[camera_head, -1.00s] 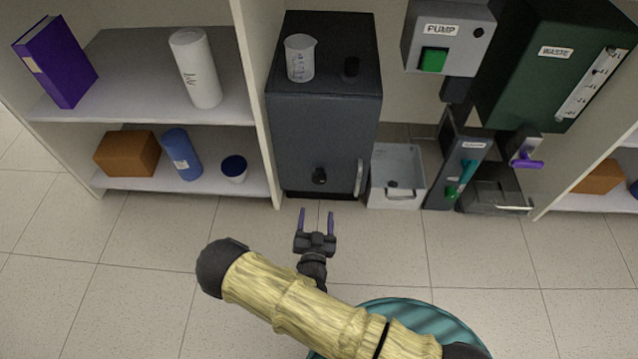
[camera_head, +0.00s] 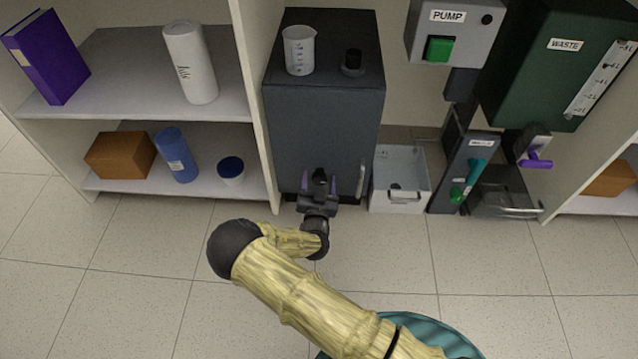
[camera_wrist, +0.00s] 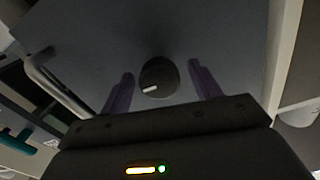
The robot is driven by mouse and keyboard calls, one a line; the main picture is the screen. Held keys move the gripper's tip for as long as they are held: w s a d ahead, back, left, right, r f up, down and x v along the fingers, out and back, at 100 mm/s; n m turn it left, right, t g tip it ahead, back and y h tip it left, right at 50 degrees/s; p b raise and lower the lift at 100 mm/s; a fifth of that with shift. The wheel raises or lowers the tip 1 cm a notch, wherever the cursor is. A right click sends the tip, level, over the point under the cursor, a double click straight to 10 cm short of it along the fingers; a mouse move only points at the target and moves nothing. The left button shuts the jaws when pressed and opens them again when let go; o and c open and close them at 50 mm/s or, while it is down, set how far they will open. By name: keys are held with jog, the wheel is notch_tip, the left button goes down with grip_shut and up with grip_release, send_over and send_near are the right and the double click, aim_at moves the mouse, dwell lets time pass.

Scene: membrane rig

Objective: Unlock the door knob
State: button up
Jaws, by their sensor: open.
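The door knob (camera_wrist: 158,78) is a round black knob with a short white mark, on the dark grey cabinet door (camera_wrist: 215,40). In the wrist view it sits between the two purple fingers of my gripper (camera_wrist: 160,90), with a gap on each side. My gripper (camera_head: 319,184) is open and points at the door. In the head view the knob (camera_head: 319,175) shows just between the fingers, partly covered. The cabinet (camera_head: 322,125) is closed, with a vertical metal handle (camera_head: 361,180) to the right of the knob.
A beaker (camera_head: 299,50) and a black cap (camera_head: 353,63) stand on the cabinet top. A shelf unit (camera_head: 150,110) is close on the left. A clear bin (camera_head: 400,182), a grey unit (camera_head: 468,165) and a green waste tank (camera_head: 545,75) are on the right. The floor in front is open.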

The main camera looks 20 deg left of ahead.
jog(key=c, duration=1)
jog(key=shift+n+p, duration=0.35)
jog(key=shift+n, duration=0.15)
jog(key=n+p, duration=0.1)
jog(key=n, duration=0.2)
jog(key=shift+r+p, duration=0.1)
jog(key=shift+p, duration=0.3)
jog(key=n+p, duration=0.1)
jog(key=n, duration=0.3)
jog(key=shift+n+p, duration=0.3)
jog(key=shift+n, duration=0.1)
jog(key=n, duration=0.4)
jog(key=shift+n+p, duration=0.3)
jog(key=shift+p, duration=0.1)
jog(key=n, duration=0.4)
jog(key=shift+n, duration=0.4)
